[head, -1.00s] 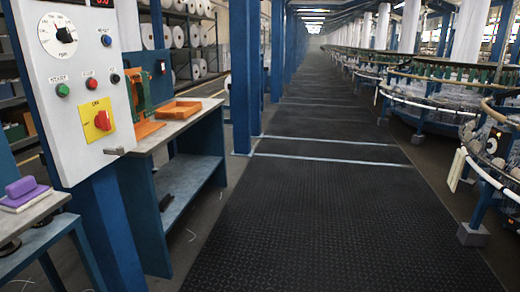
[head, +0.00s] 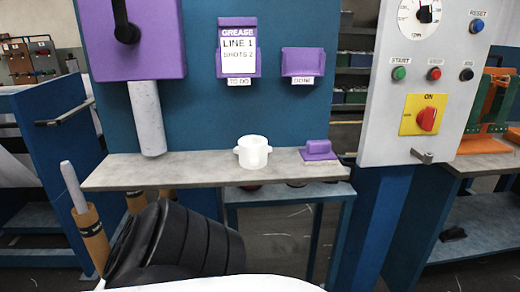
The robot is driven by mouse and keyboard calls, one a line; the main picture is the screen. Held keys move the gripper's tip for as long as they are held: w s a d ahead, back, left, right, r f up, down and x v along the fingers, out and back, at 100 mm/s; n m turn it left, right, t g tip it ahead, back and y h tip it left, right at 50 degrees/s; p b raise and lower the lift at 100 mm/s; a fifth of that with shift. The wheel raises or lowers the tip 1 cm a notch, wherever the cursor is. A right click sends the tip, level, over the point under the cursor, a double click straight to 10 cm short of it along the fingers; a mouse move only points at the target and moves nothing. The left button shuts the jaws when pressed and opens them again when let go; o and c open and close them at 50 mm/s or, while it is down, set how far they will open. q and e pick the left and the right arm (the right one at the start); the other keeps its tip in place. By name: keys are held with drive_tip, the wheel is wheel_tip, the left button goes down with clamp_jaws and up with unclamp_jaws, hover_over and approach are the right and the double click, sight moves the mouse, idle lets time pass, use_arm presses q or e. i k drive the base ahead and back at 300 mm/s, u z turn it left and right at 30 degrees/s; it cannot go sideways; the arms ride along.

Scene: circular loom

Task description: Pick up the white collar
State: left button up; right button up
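The white collar (head: 253,152) stands upright on the grey shelf (head: 200,175) in front of a blue panel. Neither of my grippers is in view, and nothing is touching the collar.
A grey cylinder (head: 147,118) hangs from a purple housing (head: 130,40) at left. Purple card holders (head: 303,62) are above. A control panel (head: 425,80) stands at right. Shelf space beside the collar is clear.

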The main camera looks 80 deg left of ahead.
sight(252, 151)
drive_tip(key=u, duration=2.35)
